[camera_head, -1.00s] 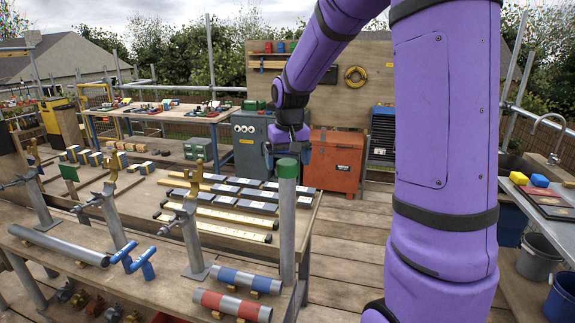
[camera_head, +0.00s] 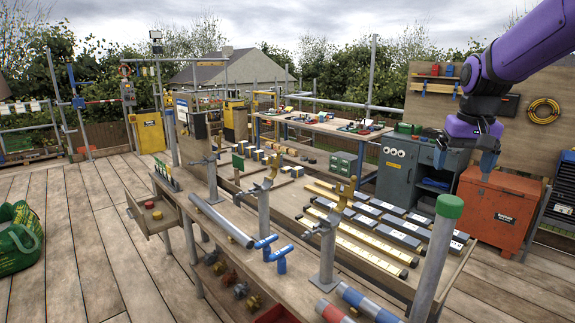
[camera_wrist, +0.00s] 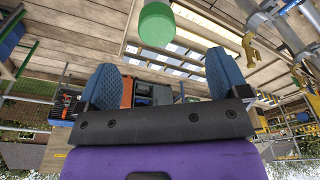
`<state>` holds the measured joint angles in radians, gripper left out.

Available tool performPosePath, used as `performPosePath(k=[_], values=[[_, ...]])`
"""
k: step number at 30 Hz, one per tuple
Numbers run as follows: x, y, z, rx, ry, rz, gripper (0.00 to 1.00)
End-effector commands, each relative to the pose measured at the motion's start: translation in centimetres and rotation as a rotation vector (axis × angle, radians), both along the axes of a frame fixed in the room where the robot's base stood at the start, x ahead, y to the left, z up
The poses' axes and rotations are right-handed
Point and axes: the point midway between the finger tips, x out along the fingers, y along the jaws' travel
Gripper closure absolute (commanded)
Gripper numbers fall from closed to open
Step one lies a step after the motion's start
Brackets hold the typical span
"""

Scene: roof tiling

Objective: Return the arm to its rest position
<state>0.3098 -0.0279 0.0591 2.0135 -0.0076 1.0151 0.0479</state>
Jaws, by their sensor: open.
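My gripper (camera_head: 471,158) hangs from my purple arm at the upper right of the head view, in front of the cabinet and orange chest. It is open with nothing between its fingers. In the wrist view my gripper (camera_wrist: 163,82) shows two blue textured fingers spread wide apart. The green-capped post (camera_head: 449,206) stands to the left of and below my gripper in the head view. Its green cap (camera_wrist: 156,25) shows beyond the fingers in the wrist view.
A workbench (camera_head: 290,208) holds rows of dark tiles (camera_head: 391,237) and yellow-edged battens (camera_head: 352,241). An orange chest (camera_head: 497,215) and grey cabinet (camera_head: 396,170) stand behind. A green bag (camera_head: 20,236) lies at far left. The deck (camera_head: 95,250) at left is clear.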

Motion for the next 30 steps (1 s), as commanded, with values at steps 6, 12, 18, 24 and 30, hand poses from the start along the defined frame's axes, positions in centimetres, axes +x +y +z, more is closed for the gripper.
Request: performPosePath(k=[6, 12, 18, 24, 30], values=[[-5.7, 4.1, 2.3, -0.024, -0.077, 0.072, 0.07], [-11.5, 7.3, 3.0, -0.040, -0.153, 0.142, 0.07], [-17.2, 9.6, 2.5, -0.046, -0.228, 0.210, 0.07], [-21.5, 10.9, 1.2, -0.044, -0.289, 0.264, 0.07], [-23.4, 11.3, 0.4, -0.042, -0.317, 0.290, 0.07]])
